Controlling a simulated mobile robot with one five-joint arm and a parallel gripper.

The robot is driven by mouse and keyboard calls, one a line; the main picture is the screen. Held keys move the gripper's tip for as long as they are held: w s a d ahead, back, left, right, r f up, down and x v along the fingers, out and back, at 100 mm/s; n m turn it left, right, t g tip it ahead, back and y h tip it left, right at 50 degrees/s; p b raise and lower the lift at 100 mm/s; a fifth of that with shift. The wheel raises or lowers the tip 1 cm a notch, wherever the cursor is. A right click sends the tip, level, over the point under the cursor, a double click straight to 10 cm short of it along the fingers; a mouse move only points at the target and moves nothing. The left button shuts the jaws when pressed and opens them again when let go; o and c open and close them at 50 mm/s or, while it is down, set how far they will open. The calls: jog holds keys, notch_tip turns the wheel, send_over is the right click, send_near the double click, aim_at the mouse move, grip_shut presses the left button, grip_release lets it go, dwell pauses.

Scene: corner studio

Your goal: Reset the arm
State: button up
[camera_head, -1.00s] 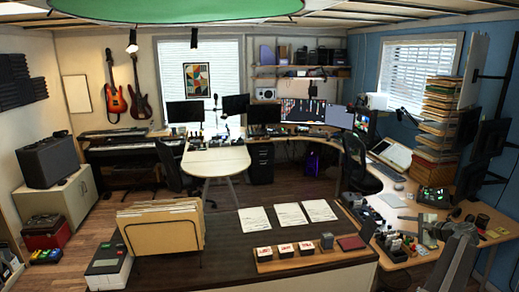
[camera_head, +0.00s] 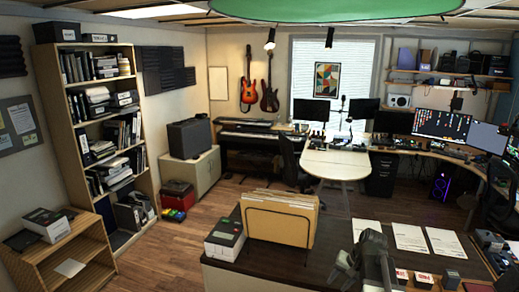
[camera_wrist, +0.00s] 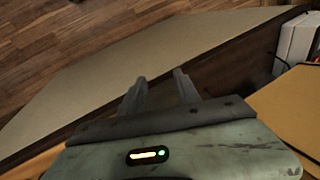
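My gripper (camera_wrist: 159,76) shows in the wrist view with its two grey fingers apart and nothing between them. It is over the dark-topped desk (camera_wrist: 215,75), whose pale front panel (camera_wrist: 130,70) runs slantwise across the picture. In the head view my arm rises at the bottom, right of centre, in front of the desk (camera_head: 262,262). The finger gap is too small to make out there. The arm is to the right of the file holder with tan folders (camera_head: 280,220) and hides part of the desk top.
A white-and-dark boxed device (camera_head: 225,238) stands left of the folders. White papers (camera_head: 410,238) and small red-and-white blocks (camera_head: 423,279) lie right of my arm. A low wooden shelf (camera_head: 65,255) and a tall bookcase (camera_head: 100,130) stand left. Wooden floor (camera_head: 160,255) is clear between.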

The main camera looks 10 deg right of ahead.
jog(key=s+a+f+n+g+h, duration=0.1)
jog(key=s+a+n, duration=0.2)
jog(key=a, duration=0.6)
jog(key=s+a+n+g+h, duration=0.1)
jog(key=s+a+n+h, duration=0.2)
jog(key=a, duration=0.7)
notch_tip(320, 180, down, 16)
jog(key=s+y+b, duration=0.1)
jog(key=s+b, duration=0.1)
jog(key=b, duration=1.4)
jog(key=shift+s+d+f+g, duration=0.25)
jog(key=shift+d+g, duration=0.15)
